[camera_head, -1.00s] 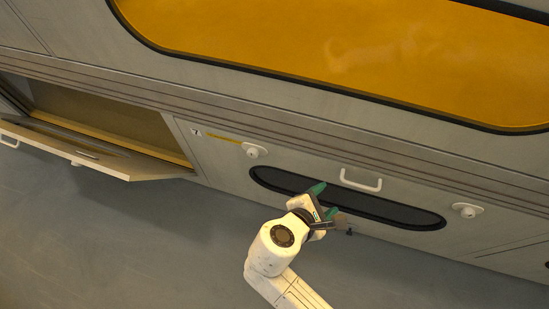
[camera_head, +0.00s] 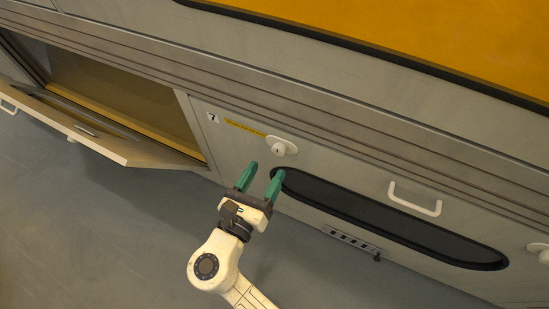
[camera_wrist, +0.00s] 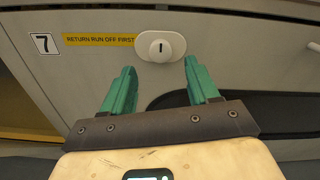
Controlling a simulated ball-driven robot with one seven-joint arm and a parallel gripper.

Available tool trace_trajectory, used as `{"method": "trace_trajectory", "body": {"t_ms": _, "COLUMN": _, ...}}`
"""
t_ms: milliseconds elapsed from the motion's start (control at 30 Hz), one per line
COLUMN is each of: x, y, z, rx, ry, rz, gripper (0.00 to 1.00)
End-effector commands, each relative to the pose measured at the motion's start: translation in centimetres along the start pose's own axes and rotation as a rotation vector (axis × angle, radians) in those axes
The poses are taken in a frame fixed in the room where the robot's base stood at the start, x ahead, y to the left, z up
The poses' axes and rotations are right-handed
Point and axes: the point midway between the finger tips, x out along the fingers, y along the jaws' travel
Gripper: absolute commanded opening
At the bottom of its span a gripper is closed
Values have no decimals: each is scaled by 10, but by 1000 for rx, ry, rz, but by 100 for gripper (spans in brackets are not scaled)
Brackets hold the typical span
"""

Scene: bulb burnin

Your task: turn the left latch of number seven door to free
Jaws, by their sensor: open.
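The number seven door (camera_head: 235,148) is a grey panel with a "7" plate at its upper left. Its left latch (camera_head: 280,146) is a white oval plate with a round knob. In the wrist view the latch (camera_wrist: 160,47) shows a dark upright mark on the knob. My gripper (camera_head: 262,172) has green fingers, open and empty. The fingers point up toward the latch from below, apart from it. In the wrist view the latch lies between and beyond the two fingertips (camera_wrist: 160,72). The right latch (camera_head: 540,250) shows partly at the right edge.
A yellow strip reading "RETURN RUN OFF FIRST" (camera_wrist: 98,40) runs left of the latch. A dark oval window (camera_head: 390,220) and a white handle (camera_head: 414,200) lie to the right. At left, a neighbouring door (camera_head: 110,142) hangs open. The grey floor (camera_head: 90,230) is clear.

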Motion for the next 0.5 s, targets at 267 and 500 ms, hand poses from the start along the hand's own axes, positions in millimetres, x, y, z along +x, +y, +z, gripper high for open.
{"method": "trace_trajectory", "body": {"t_ms": 267, "x": 43, "y": 0, "z": -2, "rx": 2, "ry": 1, "rz": -3, "gripper": 60}}
{"method": "trace_trajectory", "body": {"t_ms": 500, "x": 55, "y": 0, "z": 0, "rx": 2, "ry": 1, "rz": -1, "gripper": 60}}
